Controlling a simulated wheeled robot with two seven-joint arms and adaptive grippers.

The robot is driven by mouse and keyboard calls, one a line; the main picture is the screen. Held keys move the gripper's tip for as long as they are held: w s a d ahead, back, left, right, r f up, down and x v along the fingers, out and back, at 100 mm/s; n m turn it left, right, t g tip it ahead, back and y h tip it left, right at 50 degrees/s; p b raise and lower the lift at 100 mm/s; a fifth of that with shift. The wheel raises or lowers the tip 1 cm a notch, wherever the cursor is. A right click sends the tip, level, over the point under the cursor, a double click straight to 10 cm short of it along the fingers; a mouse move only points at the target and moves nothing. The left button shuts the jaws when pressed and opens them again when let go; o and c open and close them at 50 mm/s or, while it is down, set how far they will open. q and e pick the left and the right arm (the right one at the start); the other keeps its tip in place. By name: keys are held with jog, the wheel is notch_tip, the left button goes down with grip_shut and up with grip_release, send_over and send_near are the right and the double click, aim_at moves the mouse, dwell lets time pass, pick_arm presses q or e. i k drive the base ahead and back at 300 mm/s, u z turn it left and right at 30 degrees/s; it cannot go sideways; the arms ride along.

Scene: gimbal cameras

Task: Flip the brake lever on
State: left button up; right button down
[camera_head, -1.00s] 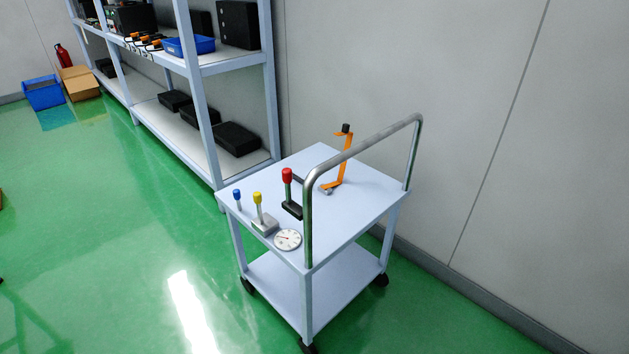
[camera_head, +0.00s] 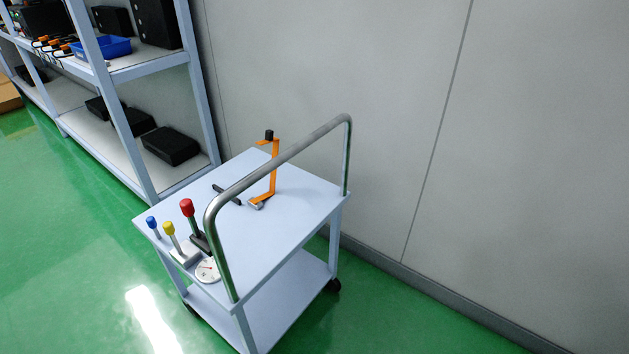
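On the top of a pale cart (camera_head: 285,225) stand several levers in the head view. A red-knobbed lever (camera_head: 187,208) rises from a black base, partly behind the cart's handle. A yellow-knobbed lever (camera_head: 169,229) stands on a grey block. A small blue-knobbed lever (camera_head: 152,223) is at the left edge. An orange crank-shaped lever (camera_head: 272,172) with a black knob stands upright near the back. The view does not show which one is the brake lever. Neither of my grippers is in view.
A metal handle bar (camera_head: 290,152) arches over the cart's right side. A round white dial (camera_head: 207,270) and a dark hammer-like tool (camera_head: 228,195) lie on the cart top. Shelving (camera_head: 150,60) stands behind left, a grey wall (camera_head: 330,70) behind. Green floor (camera_head: 60,250) at left is clear.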

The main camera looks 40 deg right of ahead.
aim_at(186, 206)
jog(key=z, duration=0.75)
jog(key=i, duration=0.5)
